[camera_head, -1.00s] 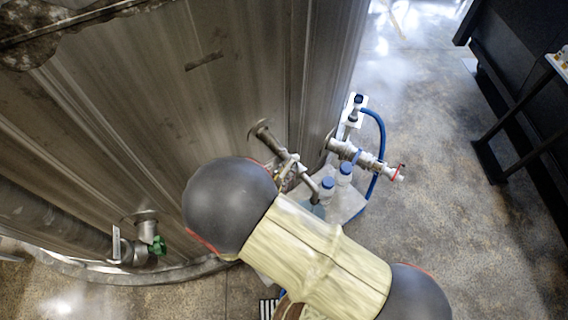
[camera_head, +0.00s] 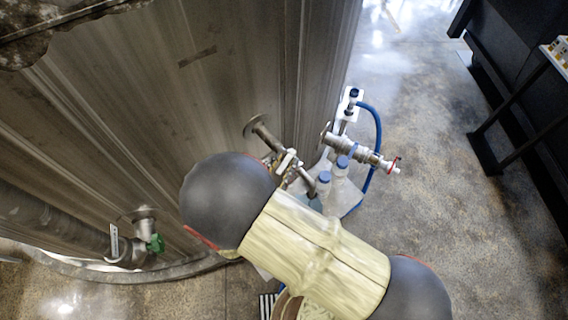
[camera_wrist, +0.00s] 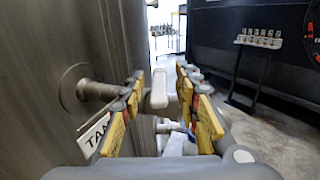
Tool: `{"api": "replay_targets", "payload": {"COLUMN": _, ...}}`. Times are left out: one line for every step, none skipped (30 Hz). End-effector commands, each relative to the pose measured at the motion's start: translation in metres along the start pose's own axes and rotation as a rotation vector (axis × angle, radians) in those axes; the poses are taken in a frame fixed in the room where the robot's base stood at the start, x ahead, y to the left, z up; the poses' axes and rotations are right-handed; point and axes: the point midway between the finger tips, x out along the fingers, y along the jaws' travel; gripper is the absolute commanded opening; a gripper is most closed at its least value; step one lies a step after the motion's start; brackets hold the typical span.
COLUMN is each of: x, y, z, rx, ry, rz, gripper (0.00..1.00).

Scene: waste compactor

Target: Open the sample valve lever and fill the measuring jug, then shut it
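The sample valve (camera_head: 288,165) sits on a short metal pipe coming out of the tank wall in the head view, its spout angled down to the right. A pale, blunt upright piece, seemingly the valve lever (camera_wrist: 158,90), stands between the fingers of my gripper (camera_wrist: 160,76) in the wrist view. The yellow-padded fingers are spread, with a visible gap on each side of it. A pale bluish vessel, possibly the measuring jug (camera_head: 314,204), shows below the spout, mostly hidden by my arm.
Blue-capped bottles (camera_head: 341,163) stand right of the spout. A larger valve with a red handle (camera_head: 392,163) and a blue hose (camera_head: 378,125) are beyond. A green-handled valve (camera_head: 155,243) is low at left.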

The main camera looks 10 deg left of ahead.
Motion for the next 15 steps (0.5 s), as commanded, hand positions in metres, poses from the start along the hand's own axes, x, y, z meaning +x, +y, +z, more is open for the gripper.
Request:
{"api": "replay_targets", "payload": {"x": -0.002, "y": 0.000, "z": 0.000, "rx": 0.000, "ry": 0.000, "rz": 0.001, "gripper": 0.32}}
{"api": "replay_targets", "payload": {"x": -0.003, "y": 0.001, "z": 0.000, "rx": 0.000, "ry": 0.000, "rz": 0.001, "gripper": 0.32}}
{"api": "replay_targets", "payload": {"x": -0.006, "y": 0.001, "z": 0.000, "rx": 0.000, "ry": 0.000, "rz": 0.002, "gripper": 0.32}}
{"api": "replay_targets", "payload": {"x": -0.009, "y": 0.001, "z": 0.000, "rx": 0.000, "ry": 0.000, "rz": 0.002, "gripper": 0.32}}
{"api": "replay_targets", "payload": {"x": -0.013, "y": 0.001, "z": 0.000, "rx": 0.000, "ry": 0.000, "rz": 0.003, "gripper": 0.32}}
{"api": "replay_targets", "payload": {"x": -0.018, "y": 0.001, "z": 0.000, "rx": 0.000, "ry": 0.000, "rz": 0.004, "gripper": 0.32}}
{"api": "replay_targets", "payload": {"x": -0.023, "y": 0.001, "z": 0.000, "rx": 0.000, "ry": 0.000, "rz": 0.004, "gripper": 0.32}}
{"api": "replay_targets", "payload": {"x": -0.027, "y": 0.001, "z": 0.000, "rx": 0.000, "ry": 0.000, "rz": 0.005, "gripper": 0.32}}
{"api": "replay_targets", "payload": {"x": -0.034, "y": 0.001, "z": 0.000, "rx": 0.000, "ry": -0.001, "rz": 0.005, "gripper": 0.32}}
{"api": "replay_targets", "payload": {"x": -0.038, "y": 0.001, "z": 0.000, "rx": 0.000, "ry": -0.001, "rz": 0.005, "gripper": 0.32}}
{"api": "replay_targets", "payload": {"x": -0.043, "y": 0.001, "z": 0.000, "rx": 0.000, "ry": -0.001, "rz": 0.005, "gripper": 0.32}}
{"api": "replay_targets", "payload": {"x": -0.049, "y": 0.001, "z": 0.000, "rx": 0.000, "ry": -0.001, "rz": 0.005, "gripper": 0.32}}
{"api": "replay_targets", "payload": {"x": -0.053, "y": 0.001, "z": 0.000, "rx": 0.000, "ry": -0.001, "rz": 0.005, "gripper": 0.32}}
{"api": "replay_targets", "payload": {"x": -0.057, "y": 0.001, "z": 0.000, "rx": 0.000, "ry": -0.001, "rz": 0.004, "gripper": 0.32}}
{"api": "replay_targets", "payload": {"x": -0.061, "y": 0.001, "z": 0.000, "rx": 0.000, "ry": -0.001, "rz": 0.004, "gripper": 0.32}}
